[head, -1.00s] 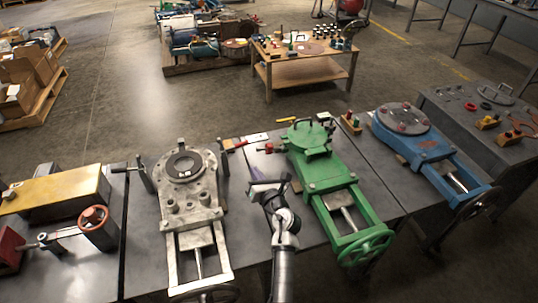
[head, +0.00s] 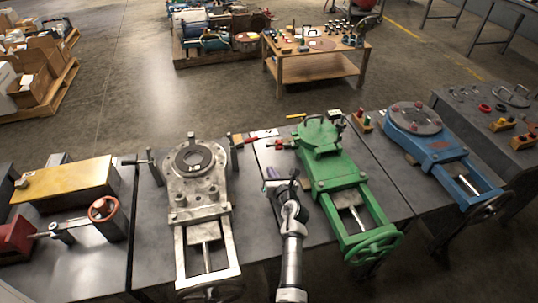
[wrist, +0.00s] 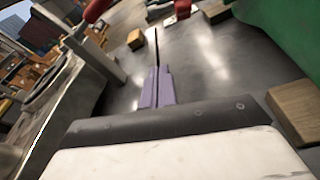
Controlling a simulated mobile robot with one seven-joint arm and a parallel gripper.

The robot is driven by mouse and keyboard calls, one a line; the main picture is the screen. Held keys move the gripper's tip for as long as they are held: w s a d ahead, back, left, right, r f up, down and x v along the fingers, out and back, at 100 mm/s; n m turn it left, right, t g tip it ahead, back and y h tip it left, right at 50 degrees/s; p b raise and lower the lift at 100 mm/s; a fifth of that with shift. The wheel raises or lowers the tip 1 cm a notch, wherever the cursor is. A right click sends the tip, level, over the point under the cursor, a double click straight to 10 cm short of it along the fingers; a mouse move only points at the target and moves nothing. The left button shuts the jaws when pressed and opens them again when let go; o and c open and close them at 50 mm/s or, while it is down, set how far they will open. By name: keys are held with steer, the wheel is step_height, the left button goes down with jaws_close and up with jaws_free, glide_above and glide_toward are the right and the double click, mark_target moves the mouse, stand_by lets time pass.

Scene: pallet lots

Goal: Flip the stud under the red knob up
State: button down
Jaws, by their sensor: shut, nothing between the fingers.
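My gripper (head: 272,173) is over the bench between the silver valve (head: 190,190) and the green valve (head: 335,170). In the wrist view its purple fingers (wrist: 156,88) are shut together and empty. A red-handled lever (head: 250,140) stands at the silver valve's right clamp; it also shows at the upper left of the wrist view (wrist: 97,10). A red knob-like part (head: 276,146) sits at the green valve's left side, and a red part shows at the top of the wrist view (wrist: 183,9). Which is the red knob is unclear, and I cannot make out the stud. My fingers touch neither red part.
A yellow block (head: 65,185) and red handwheel (head: 103,209) are at the left. A blue valve (head: 440,160) is at the right. Wooden blocks (wrist: 294,108) lie near the green valve. The bench strip between the silver and green valves is mostly bare.

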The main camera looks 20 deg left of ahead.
mark_target(280, 145)
steer(key=x, duration=0.5)
steer(key=shift+r, duration=0.1)
steer(key=shift+w+r+p, duration=0.3)
steer(key=shift+r, duration=0.3)
steer(key=shift+w+r+p, duration=0.3)
steer(key=shift+r, duration=0.3)
steer(key=shift+w+a+r, duration=0.15)
steer(key=shift+w+r, duration=0.2)
steer(key=shift+r, duration=0.15)
steer(key=shift+w, duration=0.1)
steer(key=shift+r, duration=0.35)
steer(key=shift+m, duration=0.3)
